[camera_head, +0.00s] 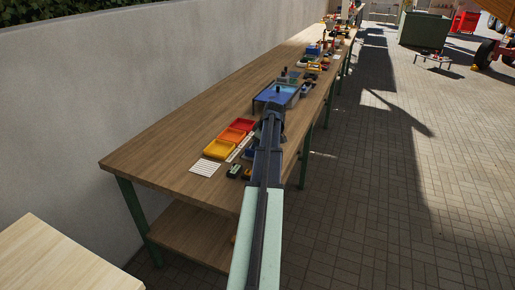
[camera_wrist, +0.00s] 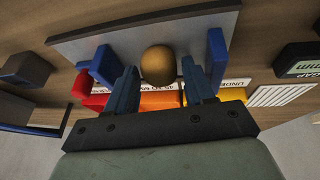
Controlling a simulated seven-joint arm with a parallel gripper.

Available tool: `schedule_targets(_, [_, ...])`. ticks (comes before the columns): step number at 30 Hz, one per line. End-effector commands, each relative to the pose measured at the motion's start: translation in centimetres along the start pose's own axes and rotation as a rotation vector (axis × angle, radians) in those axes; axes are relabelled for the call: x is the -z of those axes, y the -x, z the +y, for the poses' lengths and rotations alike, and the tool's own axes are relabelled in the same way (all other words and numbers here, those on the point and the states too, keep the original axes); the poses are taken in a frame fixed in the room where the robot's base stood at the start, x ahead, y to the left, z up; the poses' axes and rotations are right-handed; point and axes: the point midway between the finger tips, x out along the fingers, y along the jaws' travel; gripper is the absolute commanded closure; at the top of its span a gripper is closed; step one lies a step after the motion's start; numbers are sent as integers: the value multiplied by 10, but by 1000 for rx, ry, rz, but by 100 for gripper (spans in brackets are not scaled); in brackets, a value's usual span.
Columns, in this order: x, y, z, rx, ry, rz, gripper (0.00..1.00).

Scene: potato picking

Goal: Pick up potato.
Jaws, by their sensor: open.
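The potato (camera_wrist: 158,65), a rounded yellow-brown lump, shows in the wrist view in front of a grey plate (camera_wrist: 75,45). A blue upright block stands on each side of it, one left (camera_wrist: 103,66) and one right (camera_wrist: 216,58). My gripper (camera_wrist: 160,78) is open, with one dark blue finger on each side of the potato in the picture. Gaps show between fingers and potato; I cannot tell how deep the fingers reach. In the head view my arm stretches over the workbench (camera_head: 180,140), and I cannot make out the potato there.
Red (camera_head: 243,124), orange (camera_head: 231,135) and yellow (camera_head: 218,149) trays stand left of my arm. A white striped card (camera_head: 205,169) lies by the yellow tray. A blue tray (camera_head: 275,94) and several small items stand farther along. Bare bench lies left; a wall runs behind.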

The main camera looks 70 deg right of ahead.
Motion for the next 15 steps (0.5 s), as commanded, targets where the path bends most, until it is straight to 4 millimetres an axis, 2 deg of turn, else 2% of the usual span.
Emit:
schedule_targets(2, [0, 0, 0, 0, 0, 0, 47])
schedule_targets(15, [0, 1, 0, 0, 0, 0, 89])
